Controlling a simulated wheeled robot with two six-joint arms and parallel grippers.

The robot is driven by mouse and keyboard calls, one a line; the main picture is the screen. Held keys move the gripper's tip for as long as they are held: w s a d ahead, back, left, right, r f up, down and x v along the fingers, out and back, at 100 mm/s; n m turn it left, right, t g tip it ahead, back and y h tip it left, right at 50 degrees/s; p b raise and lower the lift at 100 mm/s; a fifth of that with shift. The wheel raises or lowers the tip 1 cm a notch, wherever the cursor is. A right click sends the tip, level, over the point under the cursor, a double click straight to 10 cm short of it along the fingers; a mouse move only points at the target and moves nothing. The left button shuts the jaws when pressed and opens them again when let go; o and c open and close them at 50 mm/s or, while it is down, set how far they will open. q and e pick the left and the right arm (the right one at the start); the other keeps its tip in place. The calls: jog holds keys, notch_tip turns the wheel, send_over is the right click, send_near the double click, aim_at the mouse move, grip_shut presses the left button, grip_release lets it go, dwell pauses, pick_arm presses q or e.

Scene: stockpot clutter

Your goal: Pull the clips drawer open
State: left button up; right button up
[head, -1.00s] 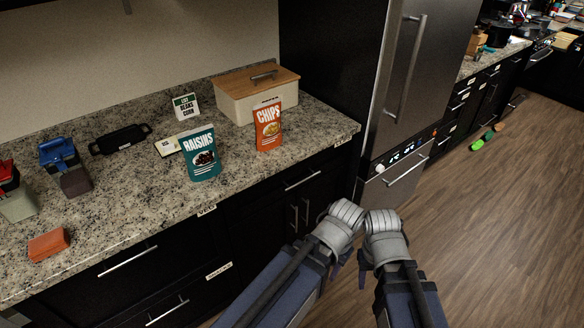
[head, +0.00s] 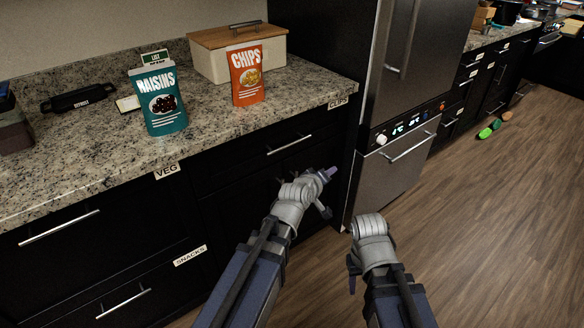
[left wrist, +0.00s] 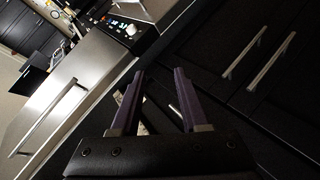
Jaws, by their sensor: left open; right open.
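The clips drawer (head: 255,160) is the dark drawer front under the counter's right end, and it looks shut. Its CLIPS label (head: 338,103) is at its upper right, and its silver bar handle (head: 289,145) is clear in the head view. My left gripper (head: 327,190) is open, below and right of that handle, apart from it. In the left wrist view its purple fingers (left wrist: 158,82) are spread, with pale slivers between them that I cannot identify. My right gripper (head: 352,268) is open and lower right, over the floor; its fingers are mostly hidden by its wrist.
A steel appliance (head: 395,175) with a bar handle stands right of the drawer. VEG (head: 166,171) and SNACKS (head: 190,256) labels mark drawers at left. Raisins (head: 160,100), chips (head: 246,75) and a lidded box (head: 210,58) stand on the counter.

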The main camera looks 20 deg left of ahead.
pick_arm(q)
jog(key=w+a+f+n+t+y+b, duration=0.2)
jog(key=w+a+n+t+b, duration=0.1)
jog(key=a+n+t+b, duration=0.15)
jog(key=n+t+y+b, duration=0.2)
jog(key=n+y+b, duration=0.1)
jog(key=n+b, duration=0.25)
send_near(292, 143)
jog(key=w, duration=0.2)
jog(key=shift+w+a+r+p, duration=0.1)
jog(key=shift+w+a+p, duration=0.1)
jog(key=shift+w, duration=1.15)
jog(key=shift+w+a+r+p, duration=0.1)
jog(key=shift+w+a+p, duration=0.1)
jog(key=shift+w, duration=1.2)
jog(key=shift+w+a+p, duration=0.1)
jog(key=shift+w+p, duration=0.1)
jog(key=shift+w, duration=1.15)
pick_arm(e)
notch_tip(292, 143, down, 12)
jog(key=shift+r, duration=0.25)
pick_arm(q)
jog(key=shift+c, duration=0.3)
jog(key=shift+m, duration=0.3)
grip_shut()
